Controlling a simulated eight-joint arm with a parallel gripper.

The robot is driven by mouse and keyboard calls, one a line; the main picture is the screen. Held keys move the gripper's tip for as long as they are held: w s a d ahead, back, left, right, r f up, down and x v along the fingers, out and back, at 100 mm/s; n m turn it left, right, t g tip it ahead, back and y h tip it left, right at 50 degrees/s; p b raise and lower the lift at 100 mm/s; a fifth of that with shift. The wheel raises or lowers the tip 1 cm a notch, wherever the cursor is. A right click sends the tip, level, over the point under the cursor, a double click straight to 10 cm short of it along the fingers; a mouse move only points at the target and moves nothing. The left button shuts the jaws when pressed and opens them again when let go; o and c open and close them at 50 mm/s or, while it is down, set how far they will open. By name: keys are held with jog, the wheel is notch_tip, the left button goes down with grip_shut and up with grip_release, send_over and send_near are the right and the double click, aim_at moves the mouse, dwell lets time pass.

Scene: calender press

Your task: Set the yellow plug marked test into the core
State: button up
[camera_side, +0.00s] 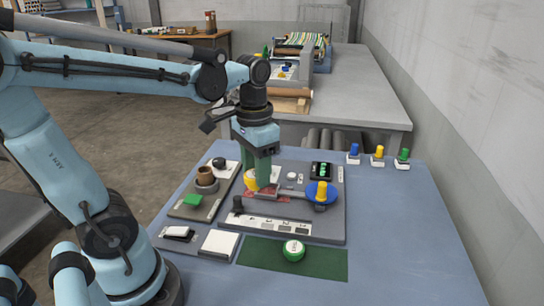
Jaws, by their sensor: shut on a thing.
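My gripper (257,180) points down over the grey panel, with its green fingers close together. A round yellow piece (248,183) with a pale face shows at the fingertips, and I take it as the plug held there. The fingers partly hide it, and any marking is too small to read. I cannot tell whether it touches the panel. A brown, hollow cylinder (205,176), which looks like the core, stands upright in a grey holder to the left of my gripper, apart from the yellow piece.
A yellow knob on a blue disc (321,192) stands right of my gripper. A black knob (237,205) is in front. A green, white-topped piece (294,250) lies on a green mat (322,265). Blue, yellow and green knobs (377,153) line the back right. The table's right side is clear.

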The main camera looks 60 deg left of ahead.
jog(key=shift+s+a+f+n, duration=0.65)
jog(key=shift+a+n, duration=0.3)
jog(key=shift+a, duration=2.55)
jog(key=shift+s+a+f+n, duration=0.6)
jog(key=shift+a+n, duration=0.4)
jog(key=shift+a, duration=2.5)
jog(key=shift+s+a+f+n, duration=0.65)
jog(key=shift+a+n, duration=0.3)
jog(key=shift+a, duration=2.55)
jog(key=shift+f, duration=0.2)
jog(key=shift+f, duration=0.55)
jog(key=shift+f, duration=0.65)
jog(key=o, duration=1.6)
